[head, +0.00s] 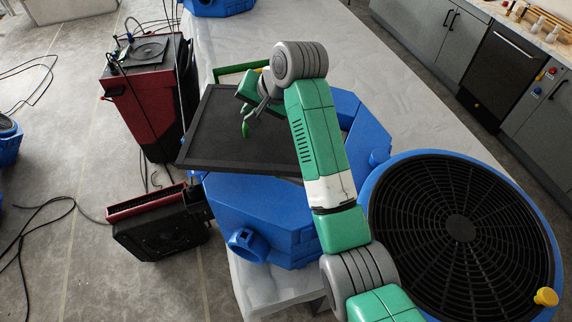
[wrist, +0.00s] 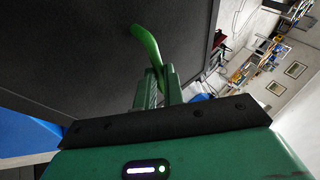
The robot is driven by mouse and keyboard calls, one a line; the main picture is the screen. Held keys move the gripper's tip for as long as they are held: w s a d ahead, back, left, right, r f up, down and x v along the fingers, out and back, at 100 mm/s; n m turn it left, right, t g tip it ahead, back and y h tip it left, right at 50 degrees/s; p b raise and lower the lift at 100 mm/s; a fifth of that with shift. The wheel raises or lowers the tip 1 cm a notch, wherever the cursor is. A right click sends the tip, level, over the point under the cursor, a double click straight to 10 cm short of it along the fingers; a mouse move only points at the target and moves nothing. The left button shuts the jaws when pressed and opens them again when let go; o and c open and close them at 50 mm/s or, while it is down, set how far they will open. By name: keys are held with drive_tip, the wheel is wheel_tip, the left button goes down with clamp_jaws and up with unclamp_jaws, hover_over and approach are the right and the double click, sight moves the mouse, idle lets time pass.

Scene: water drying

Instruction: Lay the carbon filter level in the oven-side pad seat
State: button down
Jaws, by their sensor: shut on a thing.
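The carbon filter is a broad, flat black square panel (head: 215,130) with a raised rim. My gripper (head: 246,124) is shut on it near the middle of its upper face. The panel is above a blue angular housing (head: 245,205) and looks tilted; I cannot tell whether it touches the housing. It hides much of the housing's top, and no pad seat can be clearly made out. The grip point itself is partly hidden.
A blue round unit with a black grille (head: 458,225) stands at right. A green-framed piece (head: 235,70) lies behind the panel. A red and black machine (head: 145,95) and a smaller unit (head: 160,225) stand left. A black-fronted oven (head: 497,75) is among grey cabinets.

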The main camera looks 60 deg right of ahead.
drive_tip(key=s+d+f+m, duration=0.1)
drive_tip(key=d, duration=0.2)
drive_tip(key=s+d+f+m+h+b, duration=0.1)
drive_tip(key=s+d+f, duration=0.1)
drive_tip(key=d, duration=0.2)
drive_tip(key=s+d+f+m+h+b, duration=0.1)
drive_tip(key=s+d+f, duration=0.1)
drive_tip(key=d, duration=0.1)
drive_tip(key=shift+s+d+f+m+g, duration=0.1)
drive_tip(key=shift+s+d+m+g, duration=0.05)
drive_tip(key=shift+d+m+g, duration=0.2)
wheel_tip(320, 180, down, 10)
drive_tip(key=p, duration=0.1)
drive_tip(key=shift+a+f, duration=0.1)
drive_tip(key=shift+f, duration=0.25)
drive_tip(key=c, duration=1.5)
unclamp_jaws()
drive_tip(key=shift+r, duration=0.15)
drive_tip(key=v, duration=1.2)
drive_tip(key=shift+r, duration=0.2)
drive_tip(key=shift+a, duration=0.15)
